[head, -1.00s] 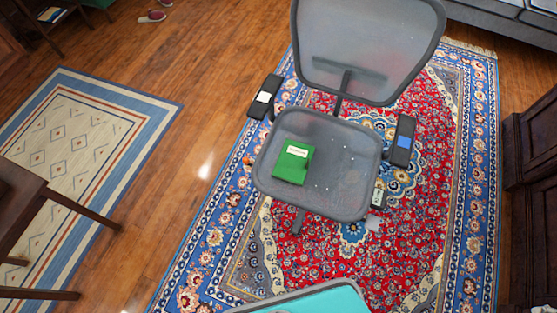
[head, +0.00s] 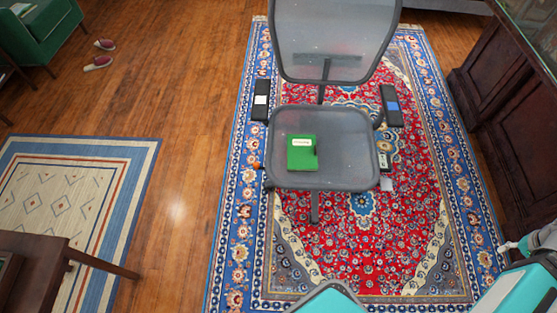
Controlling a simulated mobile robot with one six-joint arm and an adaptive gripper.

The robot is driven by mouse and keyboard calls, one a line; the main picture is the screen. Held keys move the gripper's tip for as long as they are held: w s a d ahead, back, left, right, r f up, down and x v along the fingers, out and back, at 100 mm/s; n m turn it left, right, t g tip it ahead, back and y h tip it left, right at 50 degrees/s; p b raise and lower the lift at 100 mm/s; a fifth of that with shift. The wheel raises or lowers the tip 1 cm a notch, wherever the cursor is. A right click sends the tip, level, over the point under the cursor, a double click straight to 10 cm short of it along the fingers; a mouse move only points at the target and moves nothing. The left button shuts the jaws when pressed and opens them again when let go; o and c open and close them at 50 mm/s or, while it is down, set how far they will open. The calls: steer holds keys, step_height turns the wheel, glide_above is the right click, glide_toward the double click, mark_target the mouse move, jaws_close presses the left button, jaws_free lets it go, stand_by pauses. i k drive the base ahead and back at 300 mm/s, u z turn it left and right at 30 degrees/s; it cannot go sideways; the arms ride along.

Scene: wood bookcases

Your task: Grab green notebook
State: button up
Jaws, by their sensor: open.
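The green notebook (head: 301,158) lies flat on the seat of a grey mesh office chair (head: 345,150), left of the seat's middle. It has a white label near its top edge, and its right edge has a small dark notch or mark. The notebook is fully visible and nothing touches it from above. Teal and grey parts of my own body and arm show at the bottom and lower right, well apart from the chair. I cannot make out my gripper's fingers in this view.
The chair stands on a red and blue patterned rug (head: 400,240), its armrests on both sides of the seat. A dark wooden cabinet (head: 505,100) stands at the right. A wooden table (head: 35,275) is at lower left. The wooden floor (head: 185,190) between the rugs is clear.

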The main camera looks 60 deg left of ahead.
mark_target(301, 149)
steer(key=k, duration=1.5)
steer(key=u, duration=1.25)
steer(key=i, duration=1)
steer(key=z, duration=0.05)
